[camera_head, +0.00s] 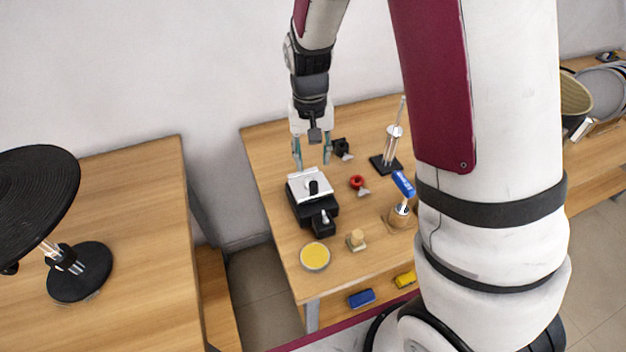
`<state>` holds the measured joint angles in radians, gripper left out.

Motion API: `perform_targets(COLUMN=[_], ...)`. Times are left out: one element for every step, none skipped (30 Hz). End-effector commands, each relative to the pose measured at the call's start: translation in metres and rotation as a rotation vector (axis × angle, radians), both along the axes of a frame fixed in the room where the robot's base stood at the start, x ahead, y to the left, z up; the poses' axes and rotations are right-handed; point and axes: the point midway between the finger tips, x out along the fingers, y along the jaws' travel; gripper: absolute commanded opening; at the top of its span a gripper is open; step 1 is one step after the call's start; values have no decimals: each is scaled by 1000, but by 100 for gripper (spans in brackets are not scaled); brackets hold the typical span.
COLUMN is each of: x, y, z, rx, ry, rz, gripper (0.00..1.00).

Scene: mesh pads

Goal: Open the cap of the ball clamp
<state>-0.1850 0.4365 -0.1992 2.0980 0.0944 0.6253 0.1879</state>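My gripper (312,160) points down over the table, its two fingers apart and nothing seen between them. Just below and in front of it is a black box-shaped device with a silver top plate (301,187), a black knob on the plate and a black block at its front. It may be the ball clamp, but I cannot tell for sure. The plate lies flat on the body and looks shut. The fingertips are near the plate's far edge; whether they touch it is too small to tell.
Around the device on the wooden table (275,170) stand a black fixture (341,149), a red ring part (357,182), a rod stand (387,164), a blue-topped part (403,184), a small wooden piece (356,240) and a yellow disc (315,256). My arm hides the table's right side.

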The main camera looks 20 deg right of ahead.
Motion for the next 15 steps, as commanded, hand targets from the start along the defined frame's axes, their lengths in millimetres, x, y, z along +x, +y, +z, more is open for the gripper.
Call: perform_targets(x=[-2, -2, -2, -2, -2, -2, -2, -2, -2, -2, -2, -2, -1, -1, -1], y=[-1, -1, -1, -1, -1, -2, -2, -2, -2, -2, -2, -2, -2, -3, -3], z=[-11, -17, -25, -31, -37, -45, -50, -56, -62, -67, -71, -76, -79, -83, -86], rx=[-1, -1, 0, -1, -1, -1, -1, 0, 0, 0, 0, 0, -1, 0, -1], ry=[5, 5, 5, 4, 5, 4, 4, 3, 4, 3, 4, 2, 1, 2, 1], rz=[0, 0, 0, -1, -1, -1, 0, 0, 0, 0, 0, 0, 0, 0, 0], gripper=[39, 39, 39, 39, 39, 39, 39, 39, 39, 39, 39, 39, 39, 39, 39])
